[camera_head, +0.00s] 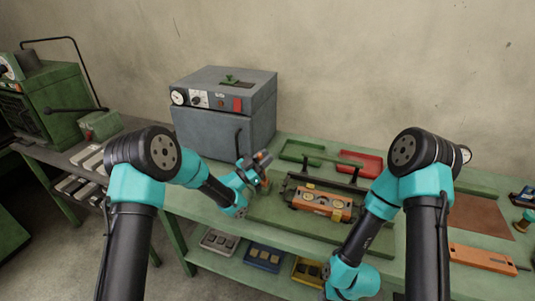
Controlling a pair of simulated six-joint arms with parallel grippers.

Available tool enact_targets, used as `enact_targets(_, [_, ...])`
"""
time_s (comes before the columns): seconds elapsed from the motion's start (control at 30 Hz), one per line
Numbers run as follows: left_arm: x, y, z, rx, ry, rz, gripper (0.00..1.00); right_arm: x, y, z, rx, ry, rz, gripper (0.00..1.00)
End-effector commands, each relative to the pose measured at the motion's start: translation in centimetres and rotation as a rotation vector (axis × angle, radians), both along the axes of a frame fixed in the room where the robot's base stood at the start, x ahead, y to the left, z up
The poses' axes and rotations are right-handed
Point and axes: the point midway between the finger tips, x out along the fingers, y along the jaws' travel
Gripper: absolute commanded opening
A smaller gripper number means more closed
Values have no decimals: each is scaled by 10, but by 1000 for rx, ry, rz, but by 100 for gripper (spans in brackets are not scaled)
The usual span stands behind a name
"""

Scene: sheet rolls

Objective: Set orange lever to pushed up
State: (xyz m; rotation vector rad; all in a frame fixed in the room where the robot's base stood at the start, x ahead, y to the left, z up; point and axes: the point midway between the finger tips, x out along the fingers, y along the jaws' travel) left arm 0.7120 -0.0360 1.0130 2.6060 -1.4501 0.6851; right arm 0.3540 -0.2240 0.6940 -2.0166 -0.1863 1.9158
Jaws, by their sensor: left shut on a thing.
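My left gripper (260,170) is over the left part of the green bench, just right of the grey machine's black handle. It is shut on a small orange part (264,156), mostly hidden by the fingers; I cannot tell for certain that it is the orange lever, nor its angle. An orange block with round brass-coloured parts (320,202) sits in a dark fixture to the right of this gripper. My right arm reaches down over the front of the bench, and its gripper is not visible.
The grey machine (210,135) with dial, red square and green top lever (230,79) stands behind the left gripper. A green tray (302,152) and a red tray (360,162) lie at the back. An orange bar (482,259) and a brown mat (478,215) are at right.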

Motion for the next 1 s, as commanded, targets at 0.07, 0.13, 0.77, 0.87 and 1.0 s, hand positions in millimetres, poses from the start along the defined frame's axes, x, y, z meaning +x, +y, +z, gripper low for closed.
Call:
enact_targets(0.07, [-5,2,-1,-16,-33,-1,0,0,0,0,0,0,0,43])
enact_targets(0.13, [-8,4,-2,-26,-56,0,0,0,0,0,0,0,0,43])
enact_targets(0.77, [-13,6,-3,-40,-90,0,30,0,0,0,0,0,0,43])
enact_targets(0.87, [-13,6,-3,-40,-90,0,40,0,0,0,0,0,0,43])
enact_targets(1.0, [-13,6,-3,-38,-90,-1,46,0,0,0,0,0,0,43])
